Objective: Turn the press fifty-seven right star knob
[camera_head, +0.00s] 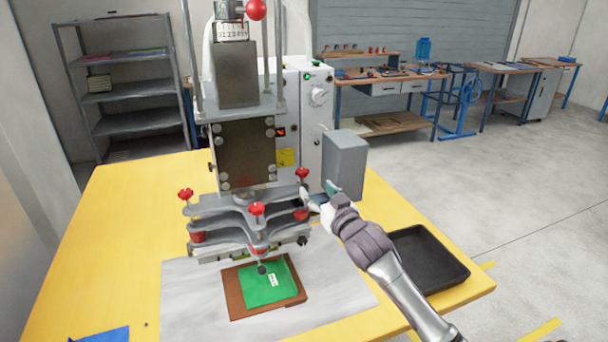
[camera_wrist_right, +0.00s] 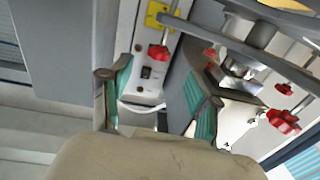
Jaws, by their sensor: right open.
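The press (camera_head: 240,150) stands on the yellow table, with red star knobs on its grey plates. In the right wrist view, my open fingers (camera_wrist_right: 155,88) with teal pads point toward the press. No knob is visibly gripped. My left gripper is not in view.
A brown board with a green sheet (camera_head: 266,285) lies below the plates. A black tray (camera_head: 425,258) is at the table's right. The table's left side (camera_head: 110,235) is mostly clear.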

